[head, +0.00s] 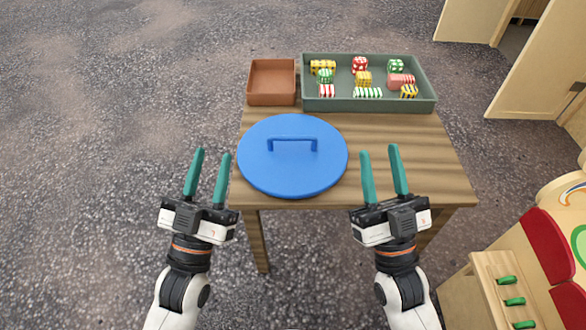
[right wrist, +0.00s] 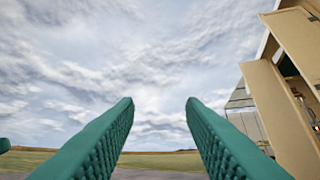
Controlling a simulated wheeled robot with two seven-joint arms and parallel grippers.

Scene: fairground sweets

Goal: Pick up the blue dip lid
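The blue dip lid (head: 290,172) is a large round disc with a raised bar handle (head: 292,140). It lies on the left part of the wooden table, handle up, and its left edge reaches the table's left side. What is under it is hidden. My left gripper (head: 211,164) is open and empty, left of the lid and short of the table. My right gripper (head: 380,165) is open and empty, just right of the lid near the table's front edge. In the right wrist view, the right gripper's green fingers (right wrist: 160,115) are apart with only sky and ground between them.
A brown empty tray (head: 272,98) and a green tray (head: 315,104) of striped and dotted sweets stand at the table's back. The wooden table (head: 425,160) is bare right of the lid. A wooden stand (head: 500,275) with green pegs is at lower right. Open cream doors (head: 535,60) stand at upper right.

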